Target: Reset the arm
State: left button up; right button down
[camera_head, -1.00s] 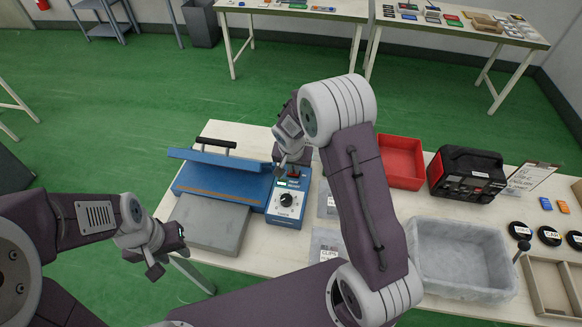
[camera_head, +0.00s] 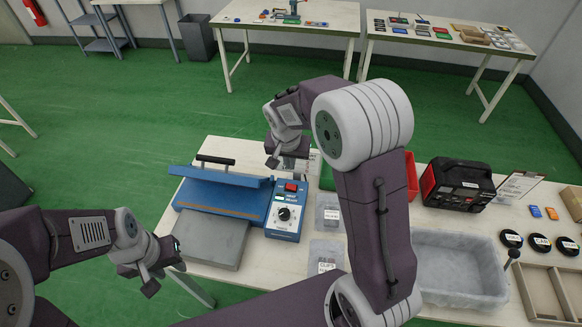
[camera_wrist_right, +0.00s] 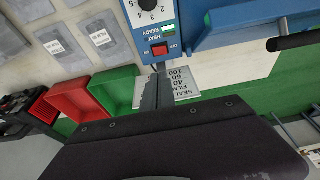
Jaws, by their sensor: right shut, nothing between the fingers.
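My right arm (camera_head: 372,190) rises from the front and bends over to the left. Its right gripper (camera_head: 273,161) hangs above the back edge of the table, just past the blue sealer's control box (camera_head: 286,208). In the right wrist view the right gripper (camera_wrist_right: 160,70) is shut and empty, in front of a white label card (camera_wrist_right: 180,86) and near the box's red switch (camera_wrist_right: 160,49). My left gripper (camera_head: 165,265) is at the lower left, beside the sealer's grey plate (camera_head: 214,238). Whether it is open is unclear.
The blue heat sealer (camera_head: 222,192) stands on the white table (camera_head: 215,150). A red bin (camera_head: 411,175), a charger-like black box (camera_head: 460,183) and a grey tray (camera_head: 455,265) are at the right.

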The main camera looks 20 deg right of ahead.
jog(key=shift+s+a+r, duration=0.1)
dwell(0.3)
jog(key=s+f+n+y, duration=0.1)
jog(key=s+f+n, duration=0.1)
jog(key=s, duration=0.7)
jog(key=s+f+n+g, duration=0.1)
jog(key=s+f+n, duration=0.1)
jog(key=s, duration=0.7)
jog(key=shift+s+a+n+g+y, duration=0.15)
jog(key=shift+a+n+g+y, duration=0.2)
jog(key=shift+n, duration=0.55)
jog(key=shift+s+d+r, duration=0.1)
jog(key=shift+s, duration=0.05)
